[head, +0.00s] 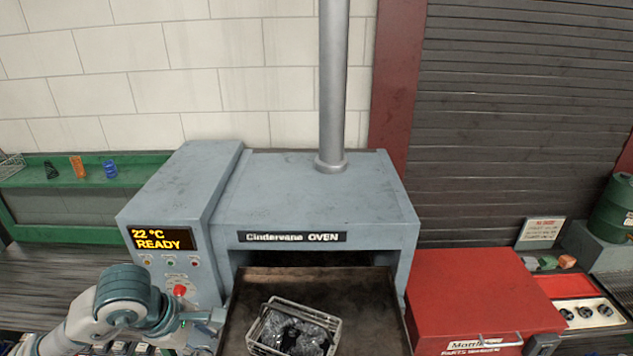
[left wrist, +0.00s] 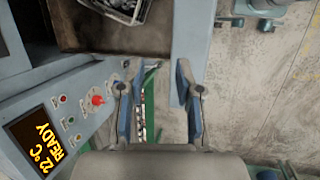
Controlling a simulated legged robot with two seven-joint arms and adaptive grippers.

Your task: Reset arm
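My left arm comes in from the left in the head view, and its gripper (head: 208,325) is in front of the oven's control panel, left of the dark tray (head: 240,300). In the left wrist view the two fingers of the left gripper (left wrist: 158,75) are apart with nothing held between them. The red button (head: 180,290) on the panel is close by; it also shows in the left wrist view (left wrist: 98,100), left of the fingers. My right gripper is not in view.
The grey oven (head: 300,195) has a display (head: 162,239) reading 22 °C READY. A wire basket (head: 262,335) with dark, shiny contents sits on the tray. A red parts washer (head: 480,290) stands right. A green shelf (head: 130,170) at left holds small coils.

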